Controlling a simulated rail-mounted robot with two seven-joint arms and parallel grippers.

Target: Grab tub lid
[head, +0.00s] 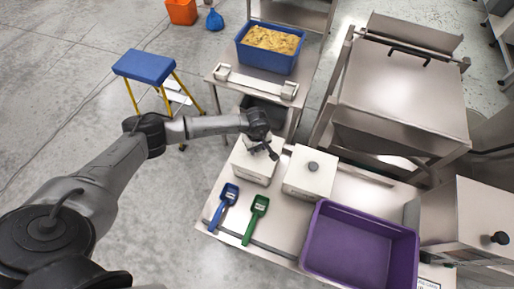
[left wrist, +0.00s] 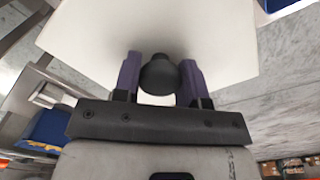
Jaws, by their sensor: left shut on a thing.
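A pale square tub (head: 252,165) stands on the steel bench, left of a second pale tub. My left gripper (head: 264,150) is over its top. In the left wrist view, the purple-padded fingers of my left gripper (left wrist: 159,82) are on both sides of the dark round knob (left wrist: 158,72) of the white tub lid (left wrist: 215,40), shut on it. In the head view my gripper and wrist hide the knob and part of the lid. Whether the lid is on the tub or lifted is hard to tell. My right gripper is not in view.
The second tub (head: 312,172) has a dark knob. Blue (head: 224,205) and green (head: 256,218) scoops lie in front, with a purple tray (head: 361,247) to the right. A blue bin (head: 270,47) stands behind, and a blue-topped stool (head: 144,66) is at left.

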